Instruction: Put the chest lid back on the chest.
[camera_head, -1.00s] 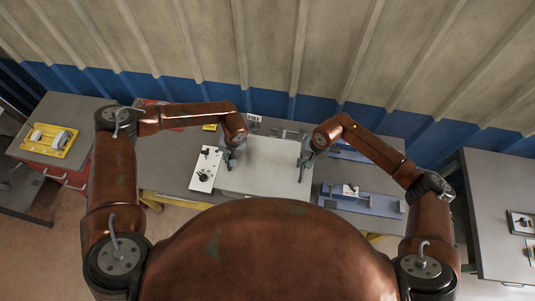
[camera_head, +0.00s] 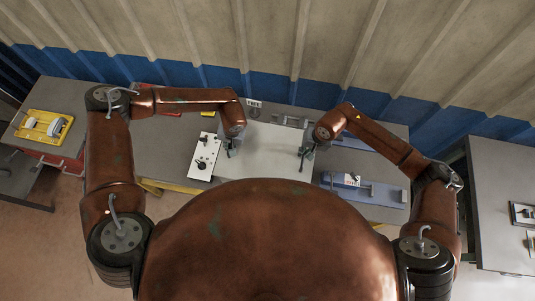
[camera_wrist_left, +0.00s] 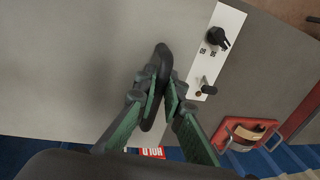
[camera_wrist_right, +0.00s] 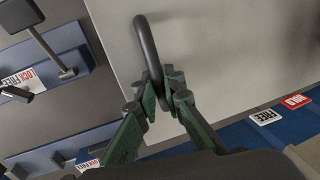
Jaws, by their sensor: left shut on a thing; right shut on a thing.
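The chest lid (camera_head: 270,150) is a wide, flat light-grey panel with a black loop handle near each side. My left gripper (camera_head: 231,150) is shut on the left handle, and the left wrist view shows this handle (camera_wrist_left: 161,62) between the fingers. My right gripper (camera_head: 306,152) is shut on the right handle, and the right wrist view shows that handle (camera_wrist_right: 147,45) in the fingers. The lid covers whatever is under it. I cannot tell whether it rests on the chest or is held above it.
A white panel (camera_head: 204,157) with a black knob is left of the lid. A blue fixture (camera_head: 378,190) is at right. A red case (camera_wrist_left: 238,128) shows in the left wrist view. A yellow tray (camera_head: 42,127) sits on the left cabinet. The corrugated wall (camera_head: 270,40) stands behind.

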